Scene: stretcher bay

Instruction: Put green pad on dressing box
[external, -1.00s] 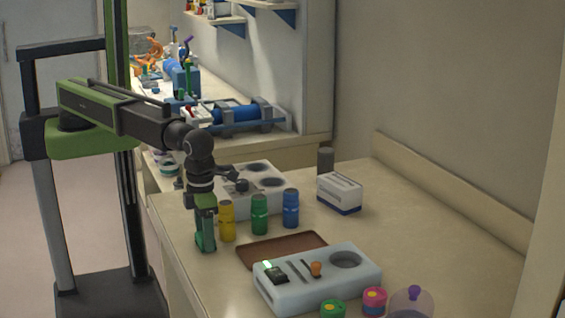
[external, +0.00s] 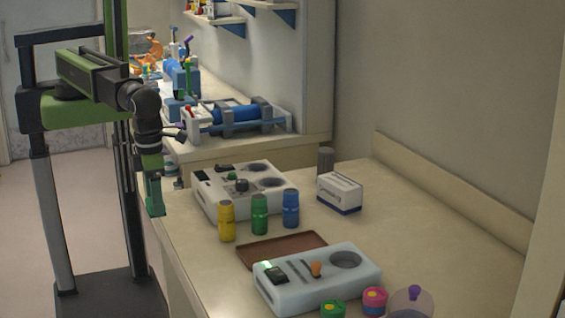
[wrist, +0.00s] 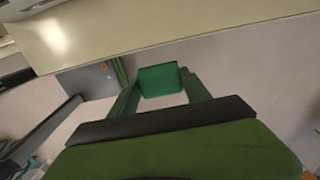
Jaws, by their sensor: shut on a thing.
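My gripper (external: 151,180) is shut on the green pad (external: 156,206), which hangs below it beyond the counter's left edge. In the wrist view the green pad (wrist: 160,79) sits between the two fingers, with floor behind it. The dressing box (external: 340,194), taken to be the white carton with a blue lower band, stands on the counter near the back wall. It is well to the right of my gripper, and its top looks bare.
Yellow (external: 227,221), green (external: 260,214) and blue (external: 291,208) bottles stand between my gripper and the carton. A white unit (external: 205,196) is behind them. A brown tray (external: 280,248) and another white unit (external: 318,283) are in front. The counter's right side is clear.

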